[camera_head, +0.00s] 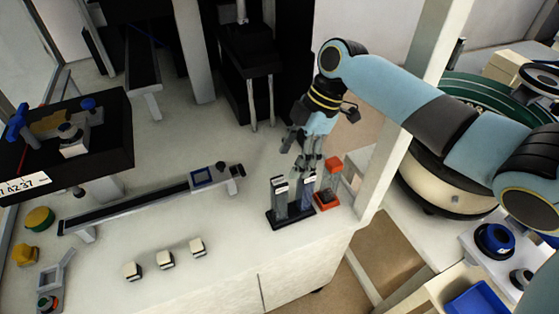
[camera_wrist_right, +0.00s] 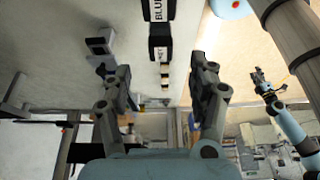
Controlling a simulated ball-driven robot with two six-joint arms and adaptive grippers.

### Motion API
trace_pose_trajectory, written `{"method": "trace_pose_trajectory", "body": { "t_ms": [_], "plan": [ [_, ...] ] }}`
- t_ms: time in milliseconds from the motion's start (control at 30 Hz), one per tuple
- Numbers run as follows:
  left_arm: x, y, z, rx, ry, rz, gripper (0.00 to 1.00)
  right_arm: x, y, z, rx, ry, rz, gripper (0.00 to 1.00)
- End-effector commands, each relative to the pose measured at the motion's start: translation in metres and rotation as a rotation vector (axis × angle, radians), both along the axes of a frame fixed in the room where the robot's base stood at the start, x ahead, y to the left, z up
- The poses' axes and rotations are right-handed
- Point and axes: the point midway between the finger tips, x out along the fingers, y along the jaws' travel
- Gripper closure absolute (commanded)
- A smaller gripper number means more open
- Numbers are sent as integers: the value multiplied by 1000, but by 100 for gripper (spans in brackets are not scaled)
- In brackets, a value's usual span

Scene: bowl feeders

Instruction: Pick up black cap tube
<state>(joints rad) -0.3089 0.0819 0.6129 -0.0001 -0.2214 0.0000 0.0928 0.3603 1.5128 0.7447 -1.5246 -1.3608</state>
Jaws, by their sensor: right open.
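My right gripper (camera_head: 307,163) hangs fingers down just above and behind a small black stand (camera_head: 285,222) on the white bench. In the right wrist view its two fingers (camera_wrist_right: 163,88) are spread apart with nothing between them that I can see held. The stand carries two upright grey holders (camera_head: 279,195). In the wrist view, black blocks with white labels (camera_wrist_right: 160,48), one reading "BLUE", lie ahead of the fingers, with a thin banded piece (camera_wrist_right: 165,75) at their end. I cannot make out a black cap tube for certain. A blue-grey arm with a gripper (camera_wrist_right: 265,85), likely my left, shows small at right.
A red-topped block (camera_head: 327,198) stands right of the stand, close to the white post (camera_head: 385,160). A long dark conveyor (camera_head: 140,202) lies to the left.

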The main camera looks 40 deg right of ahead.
Motion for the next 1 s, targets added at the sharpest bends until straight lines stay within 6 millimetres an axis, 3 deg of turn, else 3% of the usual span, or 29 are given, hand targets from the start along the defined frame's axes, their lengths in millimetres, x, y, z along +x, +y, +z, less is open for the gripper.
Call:
{"method": "trace_pose_trajectory", "body": {
  "t_ms": [33, 133, 433, 700, 1000],
  "plan": [
    [1, 0, -14, 0, -2, 0, 60, 1, 4, -14, 2, 0, 0, 40],
    [5, 0, -28, 0, -7, -1, 60, 2, 9, -29, 0, -1, -1, 40],
    [16, 0, -45, -1, -23, -1, 60, 4, 17, -46, -1, 0, -3, 40],
    [12, -2, -83, -2, -17, 0, 60, 7, 31, -83, -1, 1, -3, 40],
    [9, -3, -86, -3, -13, 1, 60, 8, 35, -85, -2, 1, -3, 40]
  ]
}}
